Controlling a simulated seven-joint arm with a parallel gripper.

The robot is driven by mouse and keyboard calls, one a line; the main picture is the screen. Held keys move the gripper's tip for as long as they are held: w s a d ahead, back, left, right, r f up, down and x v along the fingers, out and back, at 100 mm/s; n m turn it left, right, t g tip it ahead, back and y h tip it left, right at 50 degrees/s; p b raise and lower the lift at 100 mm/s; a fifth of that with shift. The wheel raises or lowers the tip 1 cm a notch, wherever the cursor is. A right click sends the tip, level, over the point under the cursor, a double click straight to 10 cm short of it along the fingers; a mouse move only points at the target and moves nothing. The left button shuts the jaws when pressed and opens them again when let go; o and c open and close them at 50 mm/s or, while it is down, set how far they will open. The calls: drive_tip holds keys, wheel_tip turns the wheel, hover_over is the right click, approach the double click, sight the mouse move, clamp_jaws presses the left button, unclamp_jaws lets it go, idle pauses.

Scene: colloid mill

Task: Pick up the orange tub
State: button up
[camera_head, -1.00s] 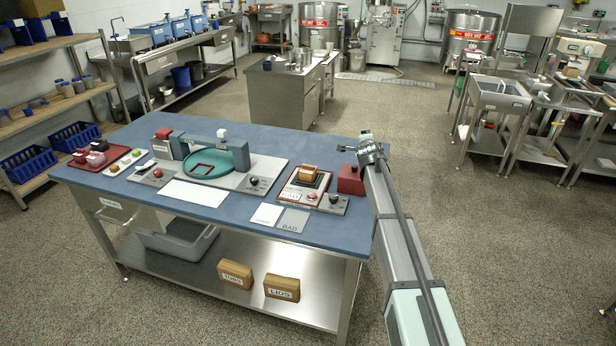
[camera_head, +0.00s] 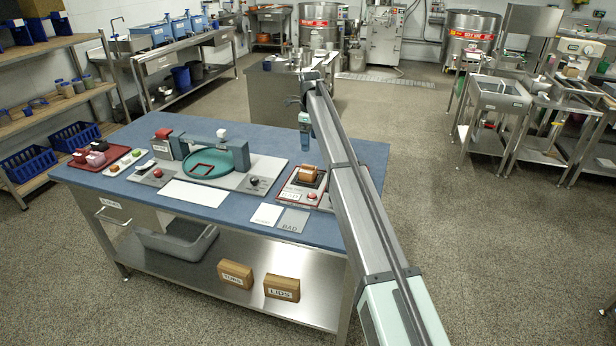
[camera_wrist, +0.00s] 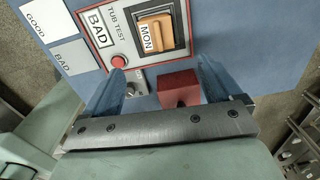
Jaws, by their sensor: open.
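The orange tub (camera_head: 308,170) sits on the dark pad of the tub test panel at the right part of the blue table. In the wrist view the orange tub (camera_wrist: 154,22) lies ahead of the fingertips, with a white label reading MON. My gripper (camera_head: 305,148) points down above the table, just behind the tub in the head view. In the wrist view my gripper (camera_wrist: 160,62) is open and empty, its two fingers apart. The tub is clear of both fingers.
A red block (camera_wrist: 179,88) stands beside the panel, below the gap between the fingers. A red button (camera_wrist: 118,61) and a grey knob box (camera_wrist: 137,84) are close by. GOOD (camera_head: 267,214) and BAD (camera_head: 293,220) cards lie at the front edge. A green dish (camera_head: 207,163) stands left.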

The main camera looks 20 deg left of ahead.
sight(308, 166)
wheel_tip(308, 166, down, 8)
drive_tip(key=shift+s+a+r, duration=0.15)
drive_tip(key=shift+r, duration=0.1)
drive_tip(key=shift+a+f, duration=0.2)
drive_tip(key=shift+f, duration=2.8)
drive_tip(key=c, duration=1.1)
